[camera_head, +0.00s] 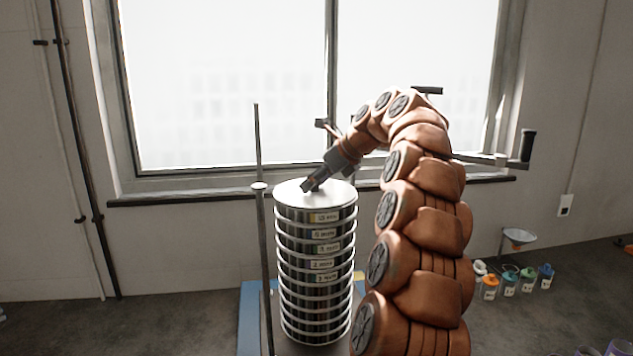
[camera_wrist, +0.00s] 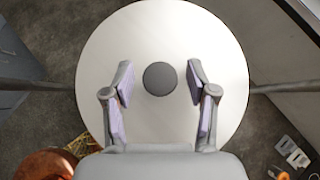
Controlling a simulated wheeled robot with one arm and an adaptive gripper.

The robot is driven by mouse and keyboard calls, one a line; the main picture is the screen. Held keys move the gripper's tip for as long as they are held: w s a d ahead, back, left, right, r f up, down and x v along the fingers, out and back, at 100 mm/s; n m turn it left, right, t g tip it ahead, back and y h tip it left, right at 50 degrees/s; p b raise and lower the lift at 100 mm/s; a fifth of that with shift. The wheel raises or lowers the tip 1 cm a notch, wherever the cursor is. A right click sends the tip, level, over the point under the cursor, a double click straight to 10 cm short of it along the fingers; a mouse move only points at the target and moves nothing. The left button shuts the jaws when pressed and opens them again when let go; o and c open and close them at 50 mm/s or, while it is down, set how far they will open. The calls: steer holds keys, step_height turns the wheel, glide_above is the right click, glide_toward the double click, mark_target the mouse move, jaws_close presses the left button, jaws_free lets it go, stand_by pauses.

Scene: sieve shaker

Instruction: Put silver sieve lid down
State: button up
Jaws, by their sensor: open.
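The silver sieve lid (camera_head: 325,189) is a flat round disc lying on top of the tall sieve stack (camera_head: 316,265). In the wrist view the lid (camera_wrist: 160,40) fills the middle, with a dark round knob (camera_wrist: 160,78) at its centre. My gripper (camera_wrist: 160,84) is open, with one finger on each side of the knob and a gap on both sides. In the head view my gripper (camera_head: 308,186) reaches down to the lid from the upper right and hides the knob. The lid looks level on the stack.
A thin vertical rod (camera_head: 258,230) stands just left of the stack. A window (camera_head: 230,85) is behind. The bench left of the stack is mostly clear.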

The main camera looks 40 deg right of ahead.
mark_target(327, 193)
steer(key=shift+b+v, duration=0.4)
steer(key=shift+v, duration=3.4)
